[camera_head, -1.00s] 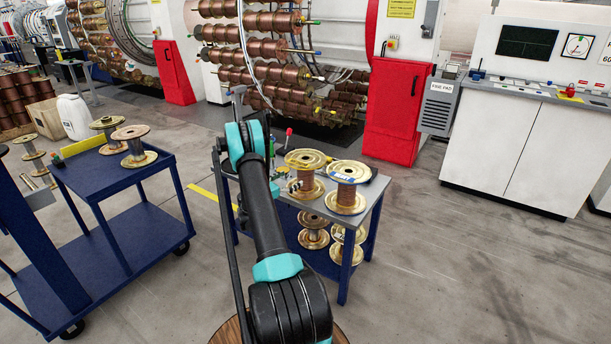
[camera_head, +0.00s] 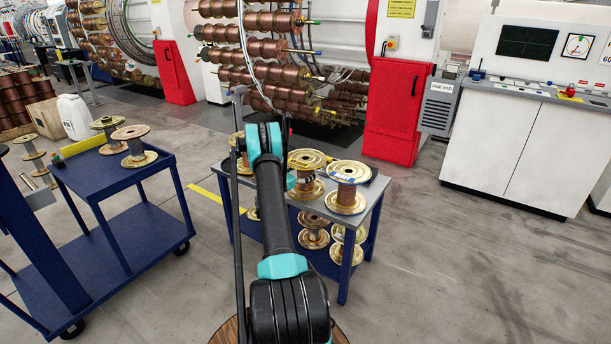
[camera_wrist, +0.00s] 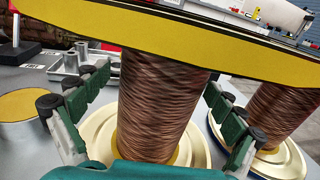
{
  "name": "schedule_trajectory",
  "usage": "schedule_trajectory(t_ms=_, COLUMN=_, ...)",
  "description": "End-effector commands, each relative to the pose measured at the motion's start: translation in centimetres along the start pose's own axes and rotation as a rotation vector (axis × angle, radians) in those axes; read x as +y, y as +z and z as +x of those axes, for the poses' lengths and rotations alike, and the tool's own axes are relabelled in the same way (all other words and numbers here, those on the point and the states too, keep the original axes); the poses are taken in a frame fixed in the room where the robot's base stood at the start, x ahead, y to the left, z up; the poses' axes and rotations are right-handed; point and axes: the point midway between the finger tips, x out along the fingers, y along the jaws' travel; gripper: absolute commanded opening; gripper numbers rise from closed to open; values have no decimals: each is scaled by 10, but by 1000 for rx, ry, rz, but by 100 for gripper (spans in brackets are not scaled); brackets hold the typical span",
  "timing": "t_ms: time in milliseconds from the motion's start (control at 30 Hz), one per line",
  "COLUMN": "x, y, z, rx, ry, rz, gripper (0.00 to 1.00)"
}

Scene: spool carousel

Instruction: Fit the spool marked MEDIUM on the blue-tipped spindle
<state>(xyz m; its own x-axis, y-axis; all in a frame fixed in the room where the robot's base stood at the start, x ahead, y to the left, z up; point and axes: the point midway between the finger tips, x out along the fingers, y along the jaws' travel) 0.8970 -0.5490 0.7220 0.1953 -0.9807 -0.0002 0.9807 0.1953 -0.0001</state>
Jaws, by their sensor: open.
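A copper-wound spool with a yellow upper flange (camera_head: 306,159) stands on the grey-topped table. In the wrist view its wound core (camera_wrist: 160,105) fills the middle, between the fingers of my gripper (camera_wrist: 160,84). The fingers are open, one on each side of the core and below the upper flange. A second wound spool with a blue-marked top (camera_head: 349,173) stands just to the right. I cannot read MEDIUM on any spool. On the carousel at the back, one spindle has a blue tip (camera_head: 317,53). My arm hides most of my gripper in the head view.
The grey table (camera_head: 372,197) has more spools on its lower shelf. Another spool is partly hidden left of my arm. A blue cart (camera_head: 110,175) with spools stands left. Other carousel spindles have green and yellow tips. A red cabinet (camera_head: 397,110) stands right of the carousel.

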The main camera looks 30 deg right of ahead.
Motion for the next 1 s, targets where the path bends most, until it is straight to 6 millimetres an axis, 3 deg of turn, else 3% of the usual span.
schedule_trajectory(t_ms=67, x=0, y=0, z=0, rx=0, ry=0, rz=0, gripper=95)
schedule_trajectory(t_ms=733, x=0, y=0, z=0, rx=0, ry=-1, rz=0, gripper=12)
schedule_trajectory(t_ms=1000, x=0, y=3, z=0, rx=-3, ry=-1, rz=-2, gripper=10)
